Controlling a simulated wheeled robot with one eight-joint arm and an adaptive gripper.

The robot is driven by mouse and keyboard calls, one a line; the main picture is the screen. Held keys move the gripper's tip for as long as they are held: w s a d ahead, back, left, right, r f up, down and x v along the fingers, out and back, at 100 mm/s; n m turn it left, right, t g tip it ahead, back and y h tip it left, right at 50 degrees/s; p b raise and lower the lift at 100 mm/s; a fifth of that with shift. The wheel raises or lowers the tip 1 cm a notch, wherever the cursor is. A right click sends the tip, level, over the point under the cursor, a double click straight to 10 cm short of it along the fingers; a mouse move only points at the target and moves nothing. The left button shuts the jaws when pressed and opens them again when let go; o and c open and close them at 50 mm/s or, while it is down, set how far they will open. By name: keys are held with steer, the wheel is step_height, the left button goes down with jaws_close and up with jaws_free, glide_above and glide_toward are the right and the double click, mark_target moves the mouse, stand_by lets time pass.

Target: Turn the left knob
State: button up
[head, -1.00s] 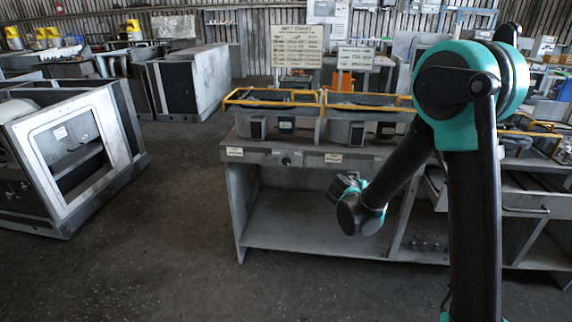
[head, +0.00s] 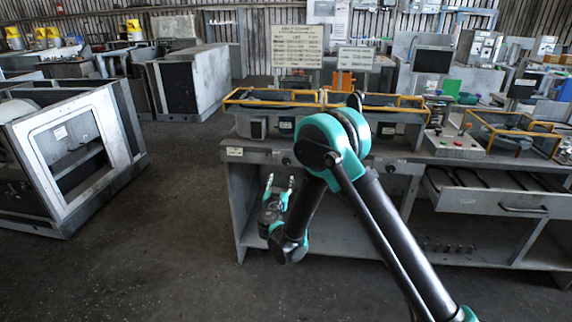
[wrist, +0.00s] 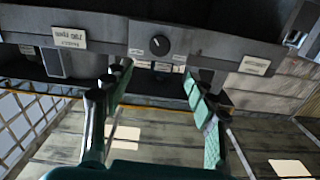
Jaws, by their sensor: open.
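The dark round knob (wrist: 159,45) sits on a small grey plate on the bench's front rail, with a pale pointer mark on its face. It is near the top centre of the wrist view, beyond the fingertips. In the head view the knob (head: 286,159) is a small dark spot on the front rail, close to my arm's teal joint. My gripper (wrist: 158,78) is open and empty, with one finger on each side of the knob's line and a gap before it. In the head view my gripper (head: 279,183) is below the rail, fingers pointing up.
The grey bench (head: 240,180) has an open shelf below. Yellow-framed housings (head: 270,100) stand on top. A drawer (head: 500,200) is pulled out at right. A label (wrist: 69,38) is left of the knob in the wrist view.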

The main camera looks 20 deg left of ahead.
mark_target(286, 162)
steer(key=x, duration=1.4)
steer(key=shift+d, duration=0.1)
steer(key=c, duration=1.2)
steer(key=shift+o, duration=0.2)
steer(key=shift+n, duration=0.3)
